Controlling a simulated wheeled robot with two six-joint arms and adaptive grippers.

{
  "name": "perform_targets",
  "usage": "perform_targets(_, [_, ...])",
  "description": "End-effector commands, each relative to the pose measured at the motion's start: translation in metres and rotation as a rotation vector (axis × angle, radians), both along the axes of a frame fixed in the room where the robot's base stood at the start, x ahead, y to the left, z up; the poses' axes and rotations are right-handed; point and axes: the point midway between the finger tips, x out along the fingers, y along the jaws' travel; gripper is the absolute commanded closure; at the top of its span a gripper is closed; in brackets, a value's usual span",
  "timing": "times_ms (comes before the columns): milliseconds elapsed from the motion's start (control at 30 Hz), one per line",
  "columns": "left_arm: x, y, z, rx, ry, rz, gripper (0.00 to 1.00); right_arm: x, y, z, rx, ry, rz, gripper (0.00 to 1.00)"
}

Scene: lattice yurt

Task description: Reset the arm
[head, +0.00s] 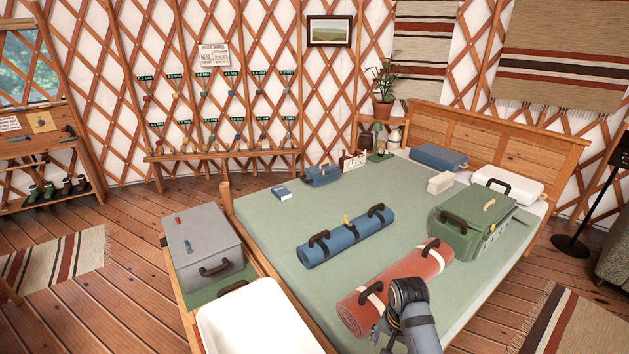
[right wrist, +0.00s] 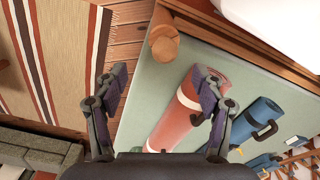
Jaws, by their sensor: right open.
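My right gripper (right wrist: 160,95) shows in the right wrist view with its two dark fingers spread wide apart. Nothing is between them. One finger is over the wooden floor near the bed edge; the other overlaps the view of the red roll (right wrist: 182,118). In the head view, a dark joint and grey link of my right arm (head: 408,308) show at the bottom, in front of the red roll (head: 398,288). My left arm and gripper are in neither view.
The bed (head: 265,225) holds a blue roll (head: 345,238), a green case (head: 470,222) and a blue case (head: 438,157). A wooden bedpost (right wrist: 164,45) stands near my right gripper. A grey box (head: 205,250) and a white lidded box (head: 255,320) stand left of the bed.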

Motion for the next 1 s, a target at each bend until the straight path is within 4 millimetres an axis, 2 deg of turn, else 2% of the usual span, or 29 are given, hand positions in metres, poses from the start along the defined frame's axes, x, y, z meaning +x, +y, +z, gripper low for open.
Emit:
perform_targets(33, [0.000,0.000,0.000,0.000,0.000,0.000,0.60,-0.016,-0.004,-0.007,-0.013,-0.014,0.054,0.31])
perform_targets(100, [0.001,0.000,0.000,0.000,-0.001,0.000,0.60,-0.036,-0.008,-0.010,-0.034,-0.053,0.156,0.31])
perform_targets(300, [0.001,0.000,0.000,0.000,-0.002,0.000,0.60,-0.082,-0.015,-0.006,-0.096,-0.138,0.413,0.31])
perform_targets(700, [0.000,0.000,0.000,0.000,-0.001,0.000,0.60,-0.141,-0.014,0.028,-0.198,-0.240,0.780,0.31])
perform_targets(1000, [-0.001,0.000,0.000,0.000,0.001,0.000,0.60,-0.125,-0.022,-0.058,-0.182,-0.205,0.765,0.31])
